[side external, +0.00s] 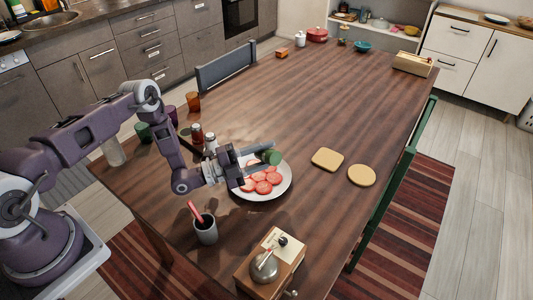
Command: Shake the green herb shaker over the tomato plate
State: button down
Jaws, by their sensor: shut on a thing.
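My gripper (250,166) is over the left part of the white tomato plate (287,185), shut on the green herb shaker (272,157). The shaker lies tipped well over toward its side above the plate's back edge. Its green end points right, and the rest is partly hidden by my gripper. Several red tomato slices (263,187) lie on the plate. Some slices and the plate's left rim are partly hidden by my gripper. I cannot see any herbs on the slices.
Two shakers (196,134) and several cups (193,102) stand left of the plate. A grey cup with a red utensil (206,232) and a wooden grinder (268,268) stand in front. Two flat tan pieces (327,160) lie right. The table's middle (330,100) is clear.

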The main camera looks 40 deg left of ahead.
jog(key=shift+f, duration=0.75)
jog(key=shift+r, duration=1.4)
jog(key=shift+f, duration=1.45)
jog(key=m, duration=0.1)
jog(key=m+g, duration=0.1)
jog(key=shift+r+m, duration=0.4)
jog(key=m+g+y, duration=0.1)
jog(key=m, duration=0.1)
jog(key=shift+r+m, duration=0.15)
jog(key=shift+m, duration=0.25)
